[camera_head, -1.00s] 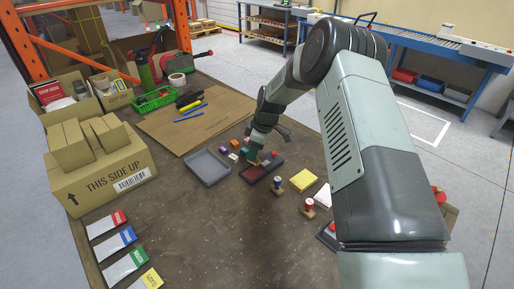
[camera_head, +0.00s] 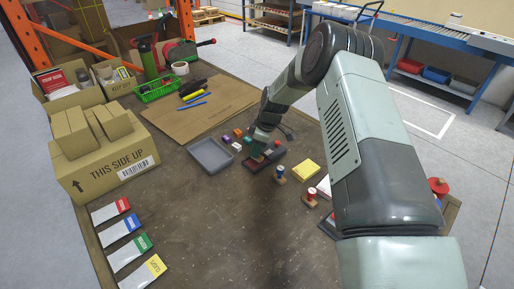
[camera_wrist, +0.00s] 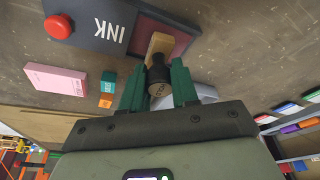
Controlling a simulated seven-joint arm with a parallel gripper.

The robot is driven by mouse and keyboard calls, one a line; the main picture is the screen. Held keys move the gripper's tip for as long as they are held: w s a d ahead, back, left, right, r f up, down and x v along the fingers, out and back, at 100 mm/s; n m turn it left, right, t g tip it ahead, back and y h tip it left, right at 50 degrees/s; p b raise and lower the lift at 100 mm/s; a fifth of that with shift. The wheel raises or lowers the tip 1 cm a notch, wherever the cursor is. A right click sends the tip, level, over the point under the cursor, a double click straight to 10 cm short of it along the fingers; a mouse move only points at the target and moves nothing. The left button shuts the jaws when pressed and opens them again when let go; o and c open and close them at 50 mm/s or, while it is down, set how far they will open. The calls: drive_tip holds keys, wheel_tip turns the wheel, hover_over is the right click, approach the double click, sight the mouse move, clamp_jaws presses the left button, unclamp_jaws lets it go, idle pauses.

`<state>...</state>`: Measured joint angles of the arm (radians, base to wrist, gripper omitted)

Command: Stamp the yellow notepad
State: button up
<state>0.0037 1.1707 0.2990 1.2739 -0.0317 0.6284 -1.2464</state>
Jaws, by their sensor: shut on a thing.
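The yellow notepad (camera_head: 306,169) lies flat on the table, right of the ink pad box, in the head view. My gripper (camera_wrist: 158,90) is shut on a stamp with a round black handle (camera_wrist: 158,76) and a wooden base (camera_wrist: 158,45). The stamp's base is over the dark red pad of the ink pad box (camera_wrist: 105,22), marked INK, with a red knob at its far end. I cannot tell whether the base touches the pad. In the head view my gripper (camera_head: 262,146) is above the ink pad box (camera_head: 252,164), and the held stamp is mostly hidden.
Two more stamps stand near the notepad, a nearer one (camera_head: 310,197) and a farther one (camera_head: 281,174). A white pad (camera_head: 323,187) lies beside my arm. A grey tray (camera_head: 210,156) is to the left. Small coloured blocks lie behind the ink pad.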

drive_tip(key=shift+f, duration=0.6)
idle(1.4)
drive_tip(key=shift+r, duration=3.6)
drive_tip(key=s+d, duration=0.2)
drive_tip(key=d, duration=1.6)
drive_tip(key=shift+s+d+f, duration=0.1)
drive_tip(key=shift+f, duration=1.3)
drive_tip(key=shift+s+f, duration=0.1)
drive_tip(key=shift+f, duration=1.3)
drive_tip(key=shift+f, duration=0.6)
